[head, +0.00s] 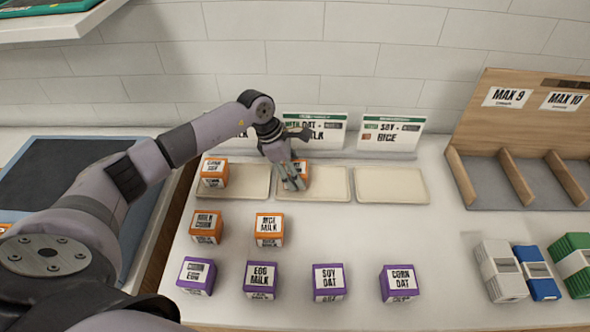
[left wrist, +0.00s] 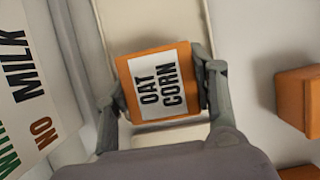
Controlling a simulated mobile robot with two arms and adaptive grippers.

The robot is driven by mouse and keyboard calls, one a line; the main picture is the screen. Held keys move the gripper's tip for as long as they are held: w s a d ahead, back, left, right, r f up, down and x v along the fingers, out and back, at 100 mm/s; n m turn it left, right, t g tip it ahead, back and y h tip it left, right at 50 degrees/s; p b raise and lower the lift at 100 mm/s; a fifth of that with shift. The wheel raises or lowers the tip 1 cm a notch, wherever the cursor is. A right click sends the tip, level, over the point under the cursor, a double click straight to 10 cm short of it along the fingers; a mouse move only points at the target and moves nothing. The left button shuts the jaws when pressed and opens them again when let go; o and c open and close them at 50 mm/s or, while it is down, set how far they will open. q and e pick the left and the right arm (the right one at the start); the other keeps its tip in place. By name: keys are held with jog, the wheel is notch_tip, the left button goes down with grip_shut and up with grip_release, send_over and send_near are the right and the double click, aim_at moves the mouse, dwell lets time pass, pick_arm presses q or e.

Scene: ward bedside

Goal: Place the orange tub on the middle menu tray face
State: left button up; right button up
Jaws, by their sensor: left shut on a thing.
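My left gripper (head: 292,174) is shut on an orange tub (head: 300,176) at the middle menu tray (head: 334,186). In the left wrist view the tub (left wrist: 157,84) has a white label reading OAT CORN, with a finger on each side. The pale tray face (left wrist: 140,22) shows beyond it. I cannot tell whether the tub touches the tray. The left menu tray (head: 250,190) carries another orange tub (head: 214,172). The right menu tray (head: 391,186) is empty. Menu cards stand behind the trays, the middle one (head: 332,122) partly hidden by my gripper. My right gripper is not in view.
Two orange tubs (head: 206,227) (head: 269,230) stand in front of the trays. Several purple tubs (head: 328,282) form a row nearer me. A wooden divided rack (head: 520,120) stands at right, with white, blue and green boxes (head: 500,272) before it.

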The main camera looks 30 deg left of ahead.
pick_arm(q)
jog(key=shift+f, duration=0.1)
jog(key=o, duration=1.3)
jog(key=shift+r, duration=0.25)
jog(key=b+v, duration=0.4)
jog(key=v, duration=0.7)
jog(key=shift+s+a+r, duration=0.1)
jog(key=shift+a+r, duration=0.1)
jog(key=shift+r, duration=0.15)
